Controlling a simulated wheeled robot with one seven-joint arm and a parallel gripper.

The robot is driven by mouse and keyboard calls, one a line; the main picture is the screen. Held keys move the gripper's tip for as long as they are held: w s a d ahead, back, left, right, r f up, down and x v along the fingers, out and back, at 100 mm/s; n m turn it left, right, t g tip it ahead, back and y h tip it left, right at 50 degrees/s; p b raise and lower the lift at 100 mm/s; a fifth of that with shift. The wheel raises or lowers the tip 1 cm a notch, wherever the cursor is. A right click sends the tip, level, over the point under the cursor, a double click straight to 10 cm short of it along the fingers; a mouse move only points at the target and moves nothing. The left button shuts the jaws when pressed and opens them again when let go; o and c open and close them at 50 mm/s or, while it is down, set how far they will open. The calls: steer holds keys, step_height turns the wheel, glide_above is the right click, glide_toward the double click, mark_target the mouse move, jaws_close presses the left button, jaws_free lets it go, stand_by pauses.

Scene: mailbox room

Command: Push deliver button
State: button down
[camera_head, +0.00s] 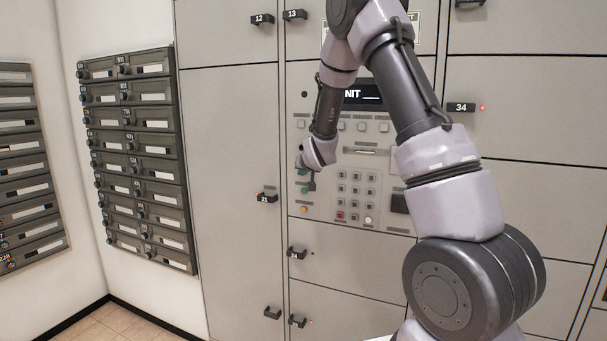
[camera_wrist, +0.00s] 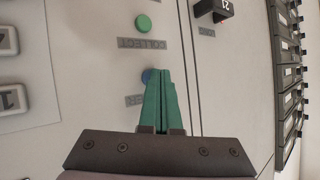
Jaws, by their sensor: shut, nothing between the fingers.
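My gripper (camera_wrist: 162,72) is shut and empty, its green fingers together. In the wrist view the fingertips overlap the right part of a blue button (camera_wrist: 146,76); I cannot tell whether they touch it. A label (camera_wrist: 134,100) lies below the blue button in the picture; it is upside down and partly hidden by the fingers, so I cannot read it whole. A green button (camera_wrist: 143,23) with a label reading COLLECT (camera_wrist: 142,44) is further up. In the head view my gripper (camera_head: 311,186) is at the left side of the control panel (camera_head: 327,209), partly hiding the button column.
A keypad (camera_head: 356,190) is to the right of my gripper. A display (camera_head: 370,96) sits higher on the panel, partly behind my arm. Locker doors with small handles (camera_head: 266,198) surround the panel. Dark mailboxes (camera_head: 150,150) hang on the left wall.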

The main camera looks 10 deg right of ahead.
steer(key=shift+s+a, duration=0.45)
steer(key=shift+s, duration=0.2)
steer(key=shift+a, duration=0.1)
steer(key=s+a, duration=0.1)
steer(key=s, duration=0.1)
steer(key=s+a, duration=0.1)
steer(key=s, duration=0.1)
steer(key=shift+a, duration=0.35)
